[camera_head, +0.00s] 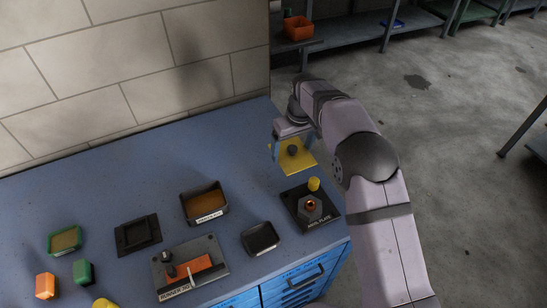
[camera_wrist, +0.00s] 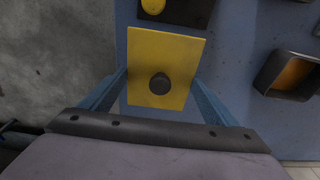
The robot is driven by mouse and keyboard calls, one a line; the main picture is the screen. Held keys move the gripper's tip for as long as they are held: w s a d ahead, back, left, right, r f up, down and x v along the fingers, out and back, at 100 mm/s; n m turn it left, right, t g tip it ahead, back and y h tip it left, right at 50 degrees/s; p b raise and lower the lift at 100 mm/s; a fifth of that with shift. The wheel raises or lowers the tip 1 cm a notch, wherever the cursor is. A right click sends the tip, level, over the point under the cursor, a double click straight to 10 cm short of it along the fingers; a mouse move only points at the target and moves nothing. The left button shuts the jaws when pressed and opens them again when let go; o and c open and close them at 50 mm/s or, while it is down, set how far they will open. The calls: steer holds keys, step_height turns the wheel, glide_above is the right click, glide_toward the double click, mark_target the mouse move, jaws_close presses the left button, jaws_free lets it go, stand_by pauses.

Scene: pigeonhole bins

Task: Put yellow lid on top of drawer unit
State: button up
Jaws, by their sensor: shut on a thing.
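The yellow lid (camera_head: 305,166) is a flat square plate with a dark round knob, seen above the blue worktop in the head view. It also fills the middle of the wrist view (camera_wrist: 165,55). My gripper (camera_head: 291,148) is shut on the lid, with its blue fingers (camera_wrist: 160,82) at the lid's two sides. The lid looks held off the surface, but the exact gap is hard to tell. The blue drawer unit (camera_head: 295,285) shows its drawer fronts and a dark handle at the bottom, below the worktop (camera_head: 110,190).
A black plate (camera_head: 328,219) with a hex nut and a yellow cylinder (camera_head: 314,184) lies near the right edge. Dark trays (camera_head: 205,202) (camera_head: 260,239), a dark square frame (camera_head: 138,234), a grey fixture (camera_head: 213,256) and coloured blocks (camera_head: 45,286) occupy the front. The worktop's back left is clear.

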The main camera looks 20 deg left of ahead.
mark_target(295, 150)
steer(key=shift+f+p, duration=0.8)
steer(key=shift+f, duration=2.8)
steer(key=shift+f, duration=0.1)
steer(key=shift+f, duration=0.15)
steer(key=o, duration=1)
steer(key=r, duration=0.4)
steer(key=r+b, duration=0.1)
steer(key=r, duration=0.2)
steer(key=s+d+r+b, duration=0.1)
steer(key=r, duration=0.3)
steer(key=shift+d+r, duration=0.1)
steer(key=shift+r, duration=0.25)
steer(key=shift+s+r, duration=0.1)
steer(key=shift+r, duration=0.25)
steer(key=shift+d, duration=0.15)
